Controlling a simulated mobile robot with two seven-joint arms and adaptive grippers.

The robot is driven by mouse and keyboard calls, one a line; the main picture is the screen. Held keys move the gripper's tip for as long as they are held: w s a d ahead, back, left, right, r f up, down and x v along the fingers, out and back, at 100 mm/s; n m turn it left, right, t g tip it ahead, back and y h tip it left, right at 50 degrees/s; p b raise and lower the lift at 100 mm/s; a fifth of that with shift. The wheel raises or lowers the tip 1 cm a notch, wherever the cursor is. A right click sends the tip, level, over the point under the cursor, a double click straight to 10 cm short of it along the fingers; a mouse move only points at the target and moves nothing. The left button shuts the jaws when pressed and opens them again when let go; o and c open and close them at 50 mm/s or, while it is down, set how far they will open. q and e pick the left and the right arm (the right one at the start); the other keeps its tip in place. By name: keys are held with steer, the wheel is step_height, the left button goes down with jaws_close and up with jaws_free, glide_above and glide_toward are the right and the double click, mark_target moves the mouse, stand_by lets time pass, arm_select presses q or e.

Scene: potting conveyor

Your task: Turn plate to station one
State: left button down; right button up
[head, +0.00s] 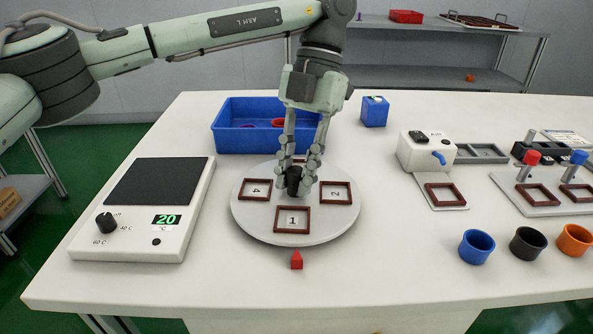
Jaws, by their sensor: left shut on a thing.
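The round grey plate (264,230) lies on the white table with brown square frames around it. The frame labelled 1 (292,220) is at the front, nearest the red pointer (297,260). The frame labelled 2 (336,192) is at the right and the one labelled 4 (257,189) at the left. A further frame at the back is mostly hidden by my gripper. My left gripper (296,185) comes down from above and is shut on the black knob (293,181) at the plate's centre. My right gripper is not in view.
A hotplate (187,232) reading 20 stands left of the plate. A blue bin (231,137) and a blue box (374,112) are behind. Blue (476,247), black (528,244) and orange (575,240) cups stand at the right front. A white dispenser (425,152) stands right.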

arm_select(q)
steer(key=shift+n, duration=0.5)
steer(key=c, duration=1.3)
jaws_free()
steer(key=v, duration=1.2)
steer(key=shift+a, duration=0.2)
